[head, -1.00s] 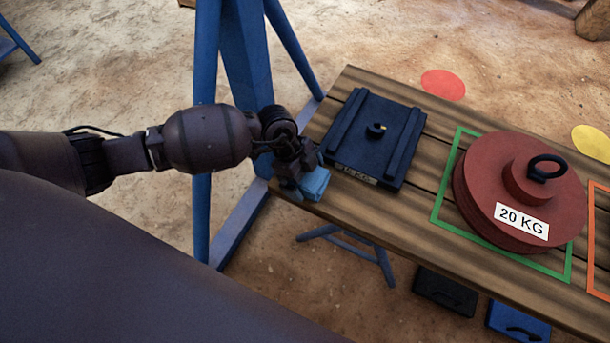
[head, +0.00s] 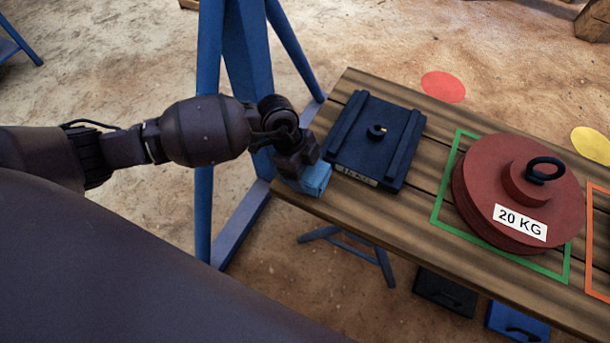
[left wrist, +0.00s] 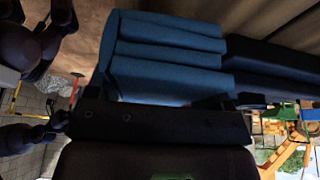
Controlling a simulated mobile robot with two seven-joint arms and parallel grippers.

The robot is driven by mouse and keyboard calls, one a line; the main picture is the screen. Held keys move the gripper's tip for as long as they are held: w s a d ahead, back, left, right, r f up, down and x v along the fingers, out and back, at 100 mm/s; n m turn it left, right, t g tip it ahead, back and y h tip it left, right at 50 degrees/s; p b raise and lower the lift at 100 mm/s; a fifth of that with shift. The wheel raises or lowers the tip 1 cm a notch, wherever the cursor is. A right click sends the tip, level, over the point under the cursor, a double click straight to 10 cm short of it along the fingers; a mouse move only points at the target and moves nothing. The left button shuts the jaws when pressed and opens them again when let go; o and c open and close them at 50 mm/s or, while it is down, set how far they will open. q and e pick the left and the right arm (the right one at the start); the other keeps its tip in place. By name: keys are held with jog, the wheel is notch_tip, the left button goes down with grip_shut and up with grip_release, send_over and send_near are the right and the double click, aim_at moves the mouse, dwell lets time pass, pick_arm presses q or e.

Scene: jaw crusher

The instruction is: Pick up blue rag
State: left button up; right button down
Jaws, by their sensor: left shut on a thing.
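The light blue folded rag (head: 316,179) lies at the left end of the wooden table, beside the dark 15 KG weight. My left gripper (head: 296,170) is over the rag and shut on it, hiding part of it. In the left wrist view the rag (left wrist: 165,58) shows as several thick blue folds against the dark gripper (left wrist: 215,100). I cannot tell whether the rag is clear of the tabletop. My right gripper is not in view.
The dark square weight (head: 375,138) stands close to the right of the rag. A red 20 KG weight (head: 500,185) sits in a green outline on the table (head: 400,235). A blue frame (head: 250,60) rises just behind my left arm.

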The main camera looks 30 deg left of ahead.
pick_arm(q)
notch_tip(320, 180, up, 11)
jog(key=p, duration=0.3)
jog(key=shift+w+r, duration=0.1)
jog(key=shift+w, duration=0.05)
notch_tip(320, 180, up, 6)
jog(key=p, duration=0.2)
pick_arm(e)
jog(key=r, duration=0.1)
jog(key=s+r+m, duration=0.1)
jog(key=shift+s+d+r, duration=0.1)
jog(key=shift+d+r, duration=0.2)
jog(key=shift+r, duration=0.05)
